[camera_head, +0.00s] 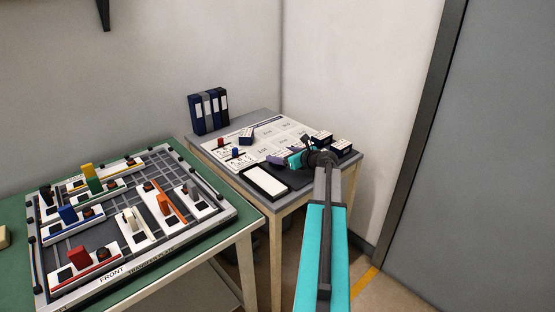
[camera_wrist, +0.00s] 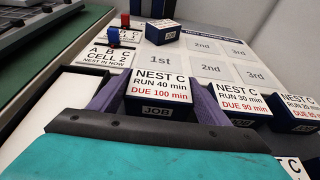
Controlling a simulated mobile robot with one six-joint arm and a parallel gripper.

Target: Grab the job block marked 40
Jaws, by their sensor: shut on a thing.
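The job block marked 40 (camera_wrist: 160,88) is dark blue with a white top reading NEST C, RUN 40 min, DUE 100 min. It sits upright between the two purple fingers of my gripper (camera_wrist: 157,103), which is shut on it. In the head view my gripper (camera_head: 288,160) is low over the small table, and the block is hard to make out there. Whether the block still touches the surface below I cannot tell.
A block marked RUN 30 min, DUE 90 min (camera_wrist: 239,103) stands close right of my gripper, with another block (camera_wrist: 300,110) beyond. One block (camera_wrist: 163,31) stands farther back. A white-topped tray (camera_head: 265,180) lies in front. Binders (camera_head: 208,111) stand behind; the transfer plate (camera_head: 120,215) is at left.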

